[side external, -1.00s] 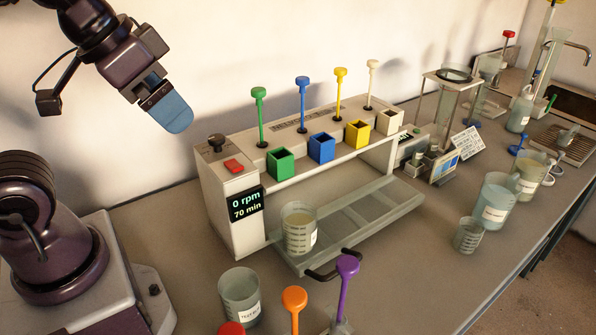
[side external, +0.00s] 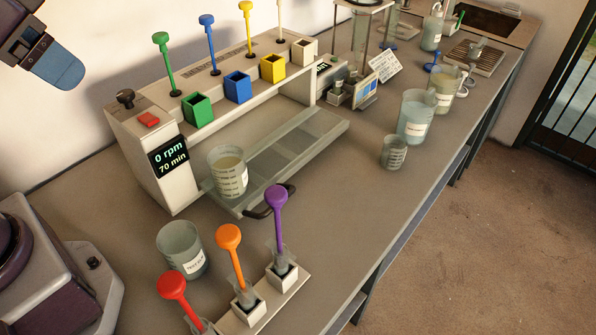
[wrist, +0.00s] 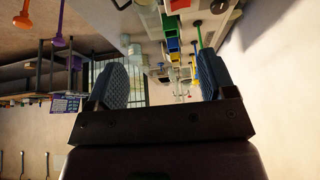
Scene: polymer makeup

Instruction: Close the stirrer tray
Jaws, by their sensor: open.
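The stirrer (side external: 150,125) is a white machine with a display reading 0 rpm and 70 min. Its grey tray (side external: 305,150) is pulled out at the front, with a dark handle (side external: 268,203) on its front edge. A beaker with pale liquid (side external: 228,175) stands at the left end of the tray. My gripper shows in the wrist view (wrist: 162,82) with its two blue-grey fingers apart and nothing between them. In the side view one blue finger (side external: 57,68) shows at the upper left, above and well apart from the stirrer and tray.
A rack (side external: 265,310) with red, orange and purple stirring rods stands at the front. Several beakers, including a blue-liquid one (side external: 414,118), stand to the right. The counter right of the handle is clear.

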